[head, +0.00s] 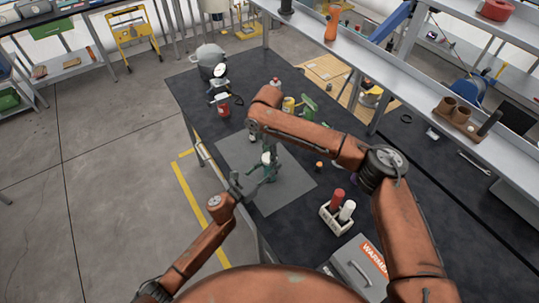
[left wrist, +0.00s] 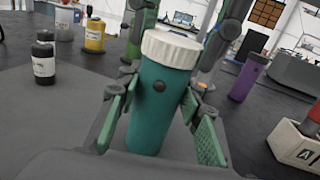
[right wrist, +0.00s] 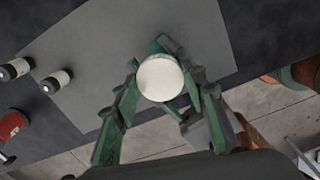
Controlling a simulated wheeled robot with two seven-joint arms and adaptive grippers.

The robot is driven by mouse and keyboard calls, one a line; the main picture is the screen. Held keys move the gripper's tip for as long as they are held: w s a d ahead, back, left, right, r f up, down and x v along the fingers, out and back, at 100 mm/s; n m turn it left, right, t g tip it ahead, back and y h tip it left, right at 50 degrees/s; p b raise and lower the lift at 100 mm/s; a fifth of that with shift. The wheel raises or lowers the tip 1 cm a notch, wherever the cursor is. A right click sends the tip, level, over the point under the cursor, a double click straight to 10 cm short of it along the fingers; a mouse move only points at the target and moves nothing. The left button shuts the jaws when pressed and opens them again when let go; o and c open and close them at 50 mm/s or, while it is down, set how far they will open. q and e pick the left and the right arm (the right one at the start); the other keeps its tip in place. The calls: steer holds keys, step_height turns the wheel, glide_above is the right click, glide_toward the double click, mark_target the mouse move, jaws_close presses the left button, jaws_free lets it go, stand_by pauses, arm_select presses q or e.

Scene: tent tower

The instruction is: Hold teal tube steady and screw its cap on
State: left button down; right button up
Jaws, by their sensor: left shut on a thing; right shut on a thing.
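The teal tube (left wrist: 158,108) stands close to upright, with a white ribbed cap (left wrist: 172,48) on its top end. My left gripper (left wrist: 160,98) is shut on the tube's body, one green-padded finger on each side. My right gripper (right wrist: 160,76) comes from above and is shut on the cap, its fingers on either side of it. In the right wrist view the cap (right wrist: 160,78) hides most of the tube. In the head view the cap (head: 266,158) is small and the tube is largely hidden by the grippers. How far the cap is threaded cannot be told.
A grey mat (head: 293,188) lies under the grippers on the dark table. A white rack (head: 333,222) with red and white tubes stands to the right, near a grey box (head: 360,266). A purple tube (left wrist: 247,77), a yellow bottle (left wrist: 95,36) and small black bottles (left wrist: 43,62) stand around.

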steer(key=m, duration=0.4)
steer(key=shift+f, duration=0.1)
steer(key=m, duration=0.6)
steer(key=shift+s+a, duration=0.1)
steer(key=m, duration=0.4)
arm_select(q)
steer(key=shift+d, duration=0.1)
arm_select(e)
steer(key=m, duration=0.5)
steer(key=shift+m, duration=0.4)
steer(key=o, duration=1.3)
steer(key=shift+r, duration=2.3)
steer(key=shift+c, duration=0.4)
